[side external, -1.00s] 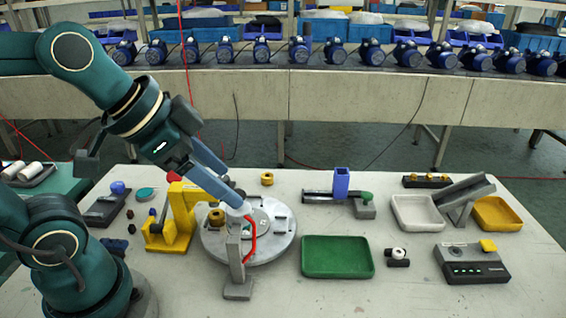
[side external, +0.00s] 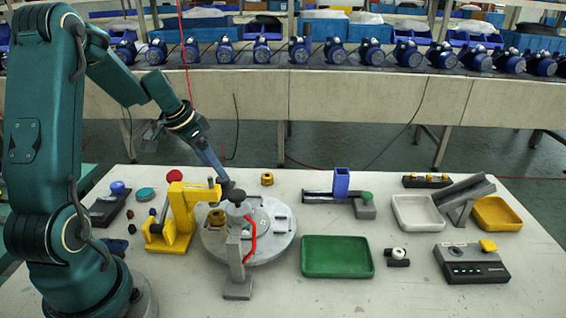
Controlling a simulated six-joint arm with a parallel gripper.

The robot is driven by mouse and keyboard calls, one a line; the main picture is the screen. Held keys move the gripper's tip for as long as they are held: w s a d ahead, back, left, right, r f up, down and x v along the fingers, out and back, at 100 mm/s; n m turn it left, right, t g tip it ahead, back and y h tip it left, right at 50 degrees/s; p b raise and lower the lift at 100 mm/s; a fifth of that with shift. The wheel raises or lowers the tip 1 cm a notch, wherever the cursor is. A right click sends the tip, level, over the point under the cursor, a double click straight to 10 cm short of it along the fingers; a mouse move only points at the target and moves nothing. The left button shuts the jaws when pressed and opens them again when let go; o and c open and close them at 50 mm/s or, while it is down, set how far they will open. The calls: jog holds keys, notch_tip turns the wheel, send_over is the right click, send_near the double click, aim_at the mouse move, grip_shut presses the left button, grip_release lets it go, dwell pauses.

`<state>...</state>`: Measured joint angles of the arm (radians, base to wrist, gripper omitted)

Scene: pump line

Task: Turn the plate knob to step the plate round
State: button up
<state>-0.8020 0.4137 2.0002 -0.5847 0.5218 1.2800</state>
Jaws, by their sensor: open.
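The round grey plate (side external: 276,247) lies flat in the middle of the table. A brass ring (side external: 216,217) sits on its left part. A dark knob (side external: 237,195) stands above the plate's back left part. My gripper (side external: 227,184) comes down from the upper left, tilted, with its tips right at the dark knob. It is open; I cannot tell whether the fingers touch the knob or stand around it. The gripper hides part of the space behind the knob.
A yellow press-like fixture (side external: 178,215) stands close left of the plate. A grey post (side external: 236,262) with a red handle (side external: 252,240) stands at the plate's front. A green tray (side external: 337,257) lies to the right. Another brass ring (side external: 267,179) lies behind the plate.

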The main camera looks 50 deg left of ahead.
aim_at(220, 179)
jog(key=shift+x, duration=2.3)
grip_shut()
